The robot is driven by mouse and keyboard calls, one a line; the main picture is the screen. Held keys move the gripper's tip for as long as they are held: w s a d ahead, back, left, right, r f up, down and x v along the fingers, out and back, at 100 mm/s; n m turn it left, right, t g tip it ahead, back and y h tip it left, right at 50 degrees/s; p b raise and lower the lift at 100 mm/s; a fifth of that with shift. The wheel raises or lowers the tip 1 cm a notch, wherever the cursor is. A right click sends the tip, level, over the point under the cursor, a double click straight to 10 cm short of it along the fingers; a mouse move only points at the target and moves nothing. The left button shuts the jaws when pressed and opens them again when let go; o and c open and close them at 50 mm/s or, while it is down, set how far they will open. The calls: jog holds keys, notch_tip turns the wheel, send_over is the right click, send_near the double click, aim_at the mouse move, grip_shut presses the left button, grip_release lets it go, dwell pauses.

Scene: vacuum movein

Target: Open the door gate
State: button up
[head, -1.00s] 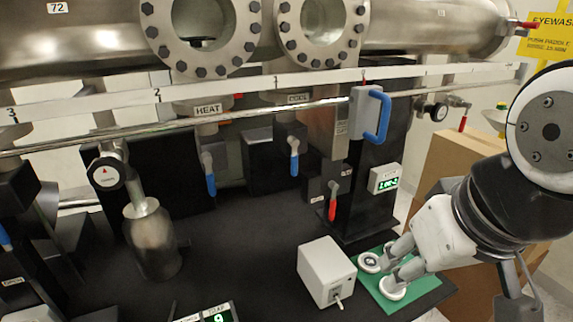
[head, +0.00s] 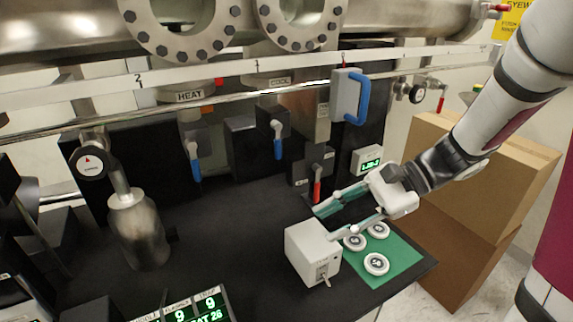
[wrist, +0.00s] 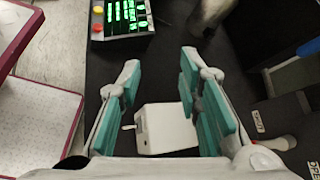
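No label naming the door gate is readable. A grey block with a blue U-shaped handle (head: 358,97) is mounted upright at a black column's top, in front of the rail. Below it, a red-handled lever (head: 317,190) points down on a dark panel with small labels. My gripper (head: 327,222) is just below and right of this lever, above the table, fingers pointing left. In the wrist view my gripper (wrist: 158,65) has its teal-padded fingers spread wide with nothing held. A small label reading OPEN (wrist: 258,120) is right of the fingers.
A white box with a toggle (head: 313,254) stands just below my gripper. Several white discs (head: 376,264) lie on a green mat (head: 400,258). Blue levers (head: 278,148) hang under HEAT and COOL. A metal flask (head: 137,235) stands left. Cardboard boxes (head: 485,170) stand right. The black tabletop's middle is clear.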

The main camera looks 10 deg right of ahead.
jog(key=w+d+f+m+t+y, duration=0.3)
jog(key=w+d+f+m+t, duration=0.1)
jog(key=w+d+m+t, duration=0.15)
jog(key=m+t, duration=0.5)
jog(key=m, duration=0.1)
send_near(317, 190)
jog(key=shift+h, duration=0.4)
jog(key=p+x, duration=0.1)
jog(key=x, duration=0.9)
jog(key=shift+w, duration=0.3)
grip_shut()
